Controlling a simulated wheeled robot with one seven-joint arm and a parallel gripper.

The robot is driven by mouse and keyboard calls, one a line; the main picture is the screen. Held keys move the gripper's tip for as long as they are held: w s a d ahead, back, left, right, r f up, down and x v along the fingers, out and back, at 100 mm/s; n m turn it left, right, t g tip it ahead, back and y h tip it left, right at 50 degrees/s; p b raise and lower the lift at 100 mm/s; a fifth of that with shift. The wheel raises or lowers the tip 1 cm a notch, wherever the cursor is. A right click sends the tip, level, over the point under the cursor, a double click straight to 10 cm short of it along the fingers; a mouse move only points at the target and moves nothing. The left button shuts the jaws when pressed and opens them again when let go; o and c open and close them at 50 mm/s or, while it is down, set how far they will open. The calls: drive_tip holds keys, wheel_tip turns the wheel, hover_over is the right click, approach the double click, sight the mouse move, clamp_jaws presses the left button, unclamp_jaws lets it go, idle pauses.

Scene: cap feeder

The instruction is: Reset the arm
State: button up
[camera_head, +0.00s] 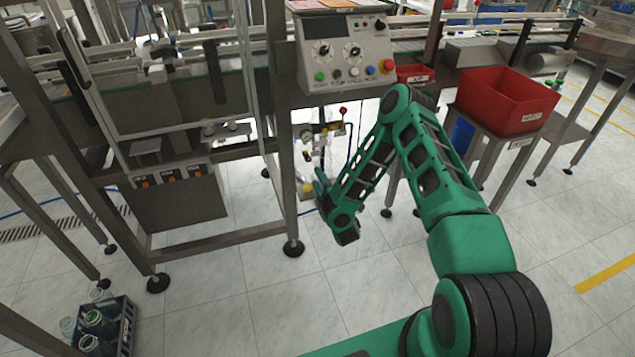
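My green arm reaches in from the lower right, rises to a bent elbow and comes down to the wrist in the middle of the picture. My gripper (322,188) is small at the arm's end, in front of the machine's right leg and above the open floor. Its fingers are too small and too much turned away to show whether they are open or shut. No held object can be made out.
A control panel (346,52) with knobs and coloured buttons is behind my arm. A red bin (505,101) stands on a metal stand at right. A dark crate (124,325) of glass jars is at lower left. The tiled floor (215,300) is clear in the middle.

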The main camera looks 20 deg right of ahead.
drive_tip(key=w+d+r+m+g+h, duration=0.25)
drive_tip(key=d+r, duration=0.25)
drive_tip(key=d, duration=0.3)
drive_tip(key=s+d+r+m+g+h, duration=0.4)
drive_tip(key=s+d+r+m+g, duration=0.4)
drive_tip(key=s+d+r, duration=0.7)
drive_tip(key=s+a+r+m+g+y, duration=0.2)
drive_tip(key=s+a+r+m, duration=0.1)
drive_tip(key=s, duration=0.9)
drive_tip(key=s+a+r+m+g+y, duration=0.2)
drive_tip(key=s+a+r+m, duration=0.1)
drive_tip(key=s, duration=0.9)
drive_tip(key=s+a+r+m+g+y, duration=0.2)
drive_tip(key=s+r+m, duration=0.3)
drive_tip(key=s, duration=0.8)
drive_tip(key=shift+a+m+g+y, duration=0.35)
drive_tip(key=shift+a+m+g, duration=0.25)
drive_tip(key=shift+a, duration=0.25)
drive_tip(key=shift+r, duration=0.1)
